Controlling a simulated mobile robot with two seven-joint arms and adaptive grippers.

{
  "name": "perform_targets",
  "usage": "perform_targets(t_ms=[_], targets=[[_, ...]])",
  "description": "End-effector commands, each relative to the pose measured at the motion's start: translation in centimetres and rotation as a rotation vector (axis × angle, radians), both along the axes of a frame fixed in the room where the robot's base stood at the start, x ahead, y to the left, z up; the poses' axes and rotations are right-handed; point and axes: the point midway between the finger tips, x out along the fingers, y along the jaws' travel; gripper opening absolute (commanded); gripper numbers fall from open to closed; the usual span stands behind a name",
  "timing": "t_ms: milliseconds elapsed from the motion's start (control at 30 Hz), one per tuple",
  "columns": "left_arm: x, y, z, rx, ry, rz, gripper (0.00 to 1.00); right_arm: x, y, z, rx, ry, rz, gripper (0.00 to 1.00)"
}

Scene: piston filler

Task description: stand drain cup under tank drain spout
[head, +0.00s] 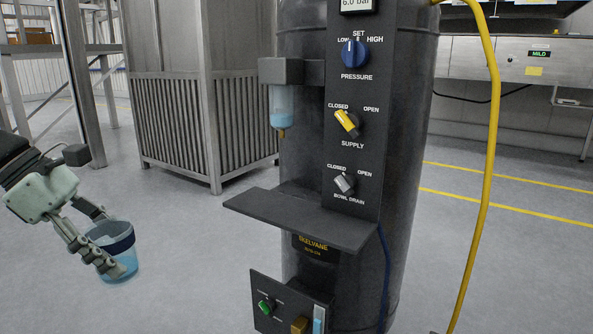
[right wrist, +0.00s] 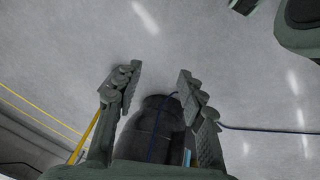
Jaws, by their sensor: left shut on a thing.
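The drain cup (head: 123,243) is a clear bluish cup with a dark band near its rim, at the left of the head view. My left gripper (head: 108,240) is shut on it, with a finger across its near side, and holds it nearly upright, apart from the tank. The tank (head: 405,150) is a tall dark cylinder at centre right. I cannot tell whether that is the drain spout. My right gripper (right wrist: 158,78) is open and empty in the right wrist view.
A dark shelf (head: 300,218) juts from the tank's front, below a hanging clear bowl (head: 282,105) with a brass tip. A yellow hose (head: 490,150) hangs at right. A slatted grey cabinet (head: 180,120) stands behind. Floor between cup and tank is clear.

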Motion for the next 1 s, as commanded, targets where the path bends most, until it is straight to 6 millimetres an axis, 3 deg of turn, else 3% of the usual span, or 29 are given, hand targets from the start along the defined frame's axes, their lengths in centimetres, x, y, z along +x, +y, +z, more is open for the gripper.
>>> perform_targets(t_ms=[300, 600, 800, 1000], targets=[[1.2, -7.1, -7.2, -0.003, 0.001, -0.936, 0.26, 0.5, 0.1, -3.1, 0.017, 0.022, -0.001, 0.4], [0.5, -11.2, -11.7, 0.003, 0.001, -1.707, 0.26, 0.6, 0.2, -5.3, 0.028, 0.032, 0.001, 0.4], [0.3, -11.9, -12.6, 0.003, -0.002, -1.924, 0.26, 0.6, 0.2, -6.0, 0.031, 0.034, 0.001, 0.4], [0.3, -12.0, -12.7, 0.005, -0.004, -1.956, 0.26, 0.6, 0.2, -6.2, 0.032, 0.034, 0.001, 0.4]])
